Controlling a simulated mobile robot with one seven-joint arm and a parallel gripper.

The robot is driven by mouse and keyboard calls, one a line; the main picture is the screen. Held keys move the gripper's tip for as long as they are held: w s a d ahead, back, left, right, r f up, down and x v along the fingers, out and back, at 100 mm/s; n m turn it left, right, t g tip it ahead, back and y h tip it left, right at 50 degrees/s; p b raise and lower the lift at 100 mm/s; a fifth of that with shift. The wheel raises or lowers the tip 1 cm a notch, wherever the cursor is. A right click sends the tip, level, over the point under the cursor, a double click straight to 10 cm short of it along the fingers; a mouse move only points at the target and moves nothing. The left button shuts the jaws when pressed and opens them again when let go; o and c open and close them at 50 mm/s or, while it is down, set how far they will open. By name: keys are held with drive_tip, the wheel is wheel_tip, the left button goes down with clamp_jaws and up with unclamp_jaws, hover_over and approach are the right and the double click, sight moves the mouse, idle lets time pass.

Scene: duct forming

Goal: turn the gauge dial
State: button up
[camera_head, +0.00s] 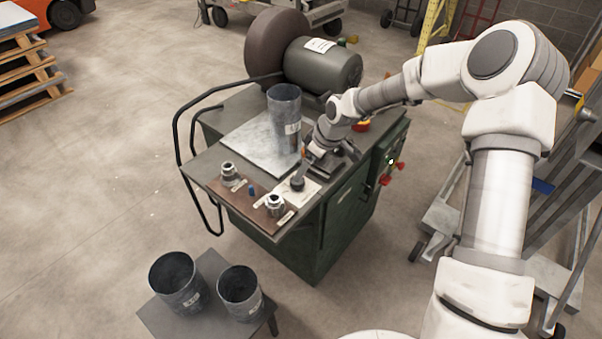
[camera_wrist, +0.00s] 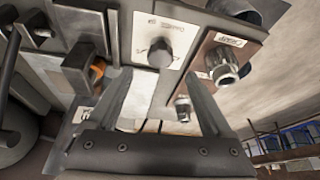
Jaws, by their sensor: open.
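The gauge dial is a small dark knob (camera_head: 298,184) on a white plate (camera_head: 290,196) at the near edge of the green machine's top. In the wrist view the dial (camera_wrist: 160,52) sits on its white plate with printed lettering, ahead of and between my fingers. My gripper (camera_wrist: 157,80) is open and empty, and its two fingers point towards the plate. In the head view my gripper (camera_head: 309,153) is just behind the dial, small and partly hidden by the wrist. I cannot tell the exact gap, but no finger is seen holding the dial.
Two metal knobs, one left (camera_head: 229,172) and one nearer (camera_head: 275,204), stand on a brown panel beside the white plate. A grey duct cylinder (camera_head: 284,112) stands on the machine behind. Two open cylinders (camera_head: 178,285) (camera_head: 240,291) rest on a low table. A black rail (camera_head: 178,140) runs along the left side.

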drive_tip(key=p+v, duration=0.1)
drive_tip(key=v, duration=0.9)
drive_tip(key=shift+r, duration=0.35)
